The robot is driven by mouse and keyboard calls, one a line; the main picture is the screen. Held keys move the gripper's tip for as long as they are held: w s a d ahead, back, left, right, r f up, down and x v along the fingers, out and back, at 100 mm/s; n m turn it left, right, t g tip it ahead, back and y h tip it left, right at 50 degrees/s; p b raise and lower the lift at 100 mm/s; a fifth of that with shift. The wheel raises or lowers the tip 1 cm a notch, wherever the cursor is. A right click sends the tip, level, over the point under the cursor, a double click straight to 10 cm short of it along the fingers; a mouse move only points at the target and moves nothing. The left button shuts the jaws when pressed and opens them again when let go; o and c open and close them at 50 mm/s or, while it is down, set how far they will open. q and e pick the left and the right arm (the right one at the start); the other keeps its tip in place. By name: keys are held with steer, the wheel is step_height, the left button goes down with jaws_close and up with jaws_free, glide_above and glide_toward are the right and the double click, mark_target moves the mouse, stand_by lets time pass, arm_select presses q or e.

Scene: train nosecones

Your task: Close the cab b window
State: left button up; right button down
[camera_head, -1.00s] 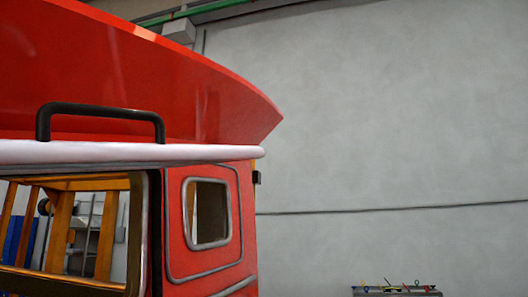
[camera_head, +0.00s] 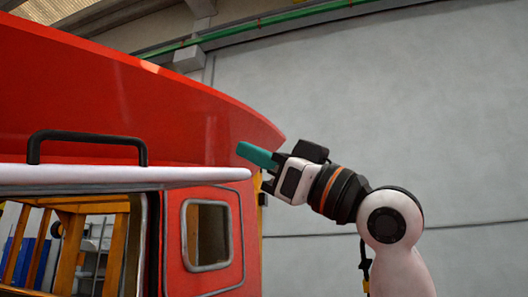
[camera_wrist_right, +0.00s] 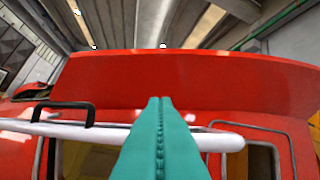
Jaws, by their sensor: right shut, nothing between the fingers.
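A white panel (camera_head: 110,174) with a black handle (camera_head: 88,138) on its upper side juts out, seen nearly edge-on, above the cab's large front opening (camera_head: 60,245). It looks like the raised window flap; its hinge is hidden. It also shows in the right wrist view (camera_wrist_right: 75,130). My right gripper (camera_head: 257,155) has teal fingers, pressed together and empty. It is by the panel's right end, just above it in the picture; I cannot tell whether they touch. In the wrist view the shut fingers (camera_wrist_right: 160,135) point toward the panel and red roof. My left gripper is not in view.
The red roof (camera_head: 130,95) slopes above the panel. A red side wall with a small framed window (camera_head: 207,235) stands right of the opening. The space to the right, before the grey wall (camera_head: 440,130), is free apart from my arm.

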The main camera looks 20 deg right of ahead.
steer(key=s+r+p+x, duration=0.1)
steer(key=p+x, duration=0.3)
steer(key=x, duration=0.2)
steer(key=w+f, duration=0.1)
steer(key=f, duration=0.1)
steer(key=w+f+p, duration=0.1)
steer(key=f, duration=0.1)
steer(key=shift+w+d+f, duration=0.1)
steer(key=shift+w+f, duration=0.1)
steer(key=shift+w, duration=0.05)
